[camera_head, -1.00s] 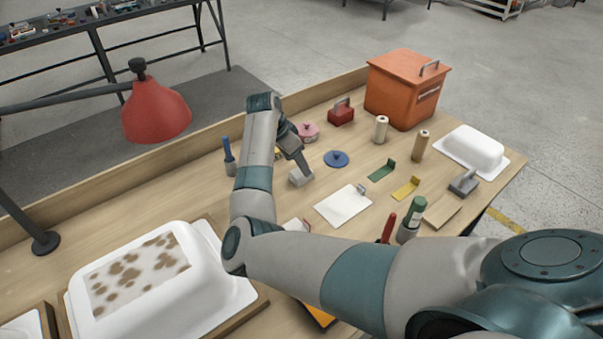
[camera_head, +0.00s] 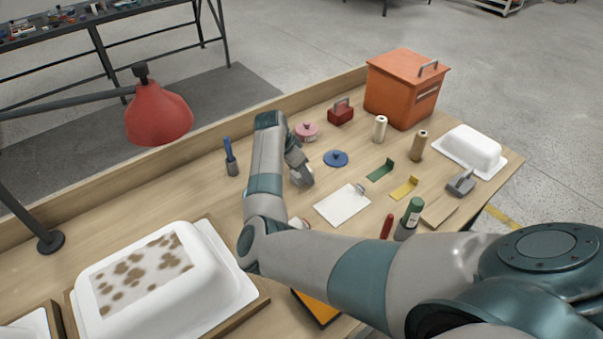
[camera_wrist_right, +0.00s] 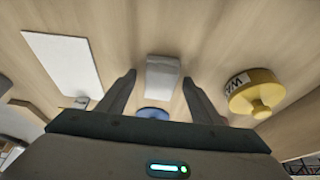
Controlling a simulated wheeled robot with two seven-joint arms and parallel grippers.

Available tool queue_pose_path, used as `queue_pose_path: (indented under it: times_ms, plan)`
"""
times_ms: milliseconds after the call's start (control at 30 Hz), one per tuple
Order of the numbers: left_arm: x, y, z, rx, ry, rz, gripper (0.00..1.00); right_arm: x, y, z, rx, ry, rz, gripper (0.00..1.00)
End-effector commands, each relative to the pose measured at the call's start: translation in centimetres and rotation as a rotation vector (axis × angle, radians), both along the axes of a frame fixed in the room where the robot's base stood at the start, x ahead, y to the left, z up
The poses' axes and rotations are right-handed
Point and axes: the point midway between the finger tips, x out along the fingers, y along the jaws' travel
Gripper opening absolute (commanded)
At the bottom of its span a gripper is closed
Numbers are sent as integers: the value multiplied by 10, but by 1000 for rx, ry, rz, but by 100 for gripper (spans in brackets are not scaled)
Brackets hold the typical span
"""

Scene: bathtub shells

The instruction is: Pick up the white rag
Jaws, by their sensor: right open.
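The white rag (camera_wrist_right: 162,78) shows in the right wrist view as a small, pale, folded rectangular piece on the wooden table. In the head view my right gripper hides most or all of it. My right gripper (camera_wrist_right: 159,80) is open, with one finger on each side of the rag in the wrist view and visible gaps between. It also shows in the head view (camera_head: 301,172), low over the middle of the table. I cannot tell its exact height above the rag. My left gripper is out of view.
A yellow tin (camera_wrist_right: 257,92) lies close to one finger. A white sheet (camera_head: 342,205) and blue lid (camera_head: 336,158) are nearby. A pink pot (camera_head: 306,132), an orange bin (camera_head: 402,88) and a spotted white tub shell (camera_head: 212,285) stand farther off. A red lamp (camera_head: 158,112) overhangs the left.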

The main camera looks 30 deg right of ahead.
Motion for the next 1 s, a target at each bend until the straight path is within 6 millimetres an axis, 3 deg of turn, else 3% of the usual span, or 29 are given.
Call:
queue_pose_path:
  times_ms: [400, 600, 1000]
  plan:
    - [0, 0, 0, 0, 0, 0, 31, 0, 0, 0, 0, 0, 0, 59]
    - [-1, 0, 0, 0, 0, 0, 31, 0, 0, 0, -1, 0, 0, 15]
    - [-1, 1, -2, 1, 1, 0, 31, 1, 0, 4, -2, -2, 0, 15]
